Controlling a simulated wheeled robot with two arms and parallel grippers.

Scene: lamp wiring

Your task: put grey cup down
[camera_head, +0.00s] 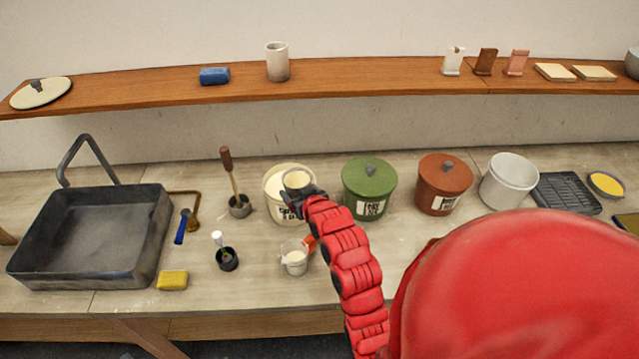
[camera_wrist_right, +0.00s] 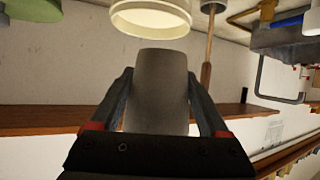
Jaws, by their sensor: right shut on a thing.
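A grey cup (camera_wrist_right: 160,92) is held between the two fingers of my right gripper (camera_wrist_right: 160,80) in the right wrist view. In the head view, the held cup (camera_head: 297,178) shows its pale inside, and my right gripper (camera_head: 304,193) is on its near side. The cup appears in front of or above an open white bucket (camera_head: 274,210) with pale contents. I cannot tell the height between them. Another light grey cup (camera_head: 277,62) stands upright on the wooden shelf (camera_head: 370,83). My left gripper is not in view.
A green lidded pot (camera_head: 369,185) and a red-brown lidded pot (camera_head: 443,182) stand right of the bucket. A small jug (camera_head: 294,260) is in front of it. Left are a tool in a dark holder (camera_head: 240,206) and a dark basin (camera_head: 95,235).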

